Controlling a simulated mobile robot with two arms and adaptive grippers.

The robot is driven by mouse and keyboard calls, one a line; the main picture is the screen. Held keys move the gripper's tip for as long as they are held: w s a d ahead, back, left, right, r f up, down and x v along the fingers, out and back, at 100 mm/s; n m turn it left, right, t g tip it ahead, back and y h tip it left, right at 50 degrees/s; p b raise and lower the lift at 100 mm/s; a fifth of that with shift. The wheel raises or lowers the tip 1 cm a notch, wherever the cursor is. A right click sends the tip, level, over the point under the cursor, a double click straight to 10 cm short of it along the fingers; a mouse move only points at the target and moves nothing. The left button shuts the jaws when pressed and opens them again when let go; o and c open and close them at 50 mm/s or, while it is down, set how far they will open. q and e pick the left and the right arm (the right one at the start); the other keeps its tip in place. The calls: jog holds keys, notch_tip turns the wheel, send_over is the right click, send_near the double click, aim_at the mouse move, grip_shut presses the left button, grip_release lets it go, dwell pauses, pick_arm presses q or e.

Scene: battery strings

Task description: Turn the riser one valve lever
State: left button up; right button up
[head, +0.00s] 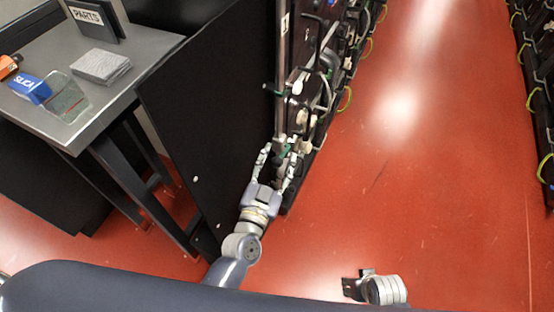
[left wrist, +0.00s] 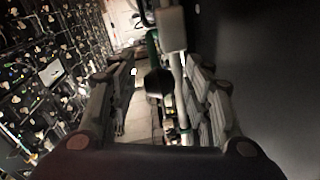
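The riser marked 1 is a thin grey upright pipe (head: 282,70) at the end of the battery rack.
A black panel (head: 205,110) stands left of the riser. A grey table (head: 150,45) holds a PARTS sign, a blue SLICA box (head: 31,88) and a grey block (head: 101,66). Battery racks line both sides of the red floor (head: 430,170), which is clear.

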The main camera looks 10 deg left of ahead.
pick_arm(q)
jog(key=shift+f, duration=0.1)
jog(key=shift+s, duration=0.25)
jog(key=v, duration=1.1)
jog(key=shift+s, duration=0.2)
jog(key=shift+c, duration=0.6)
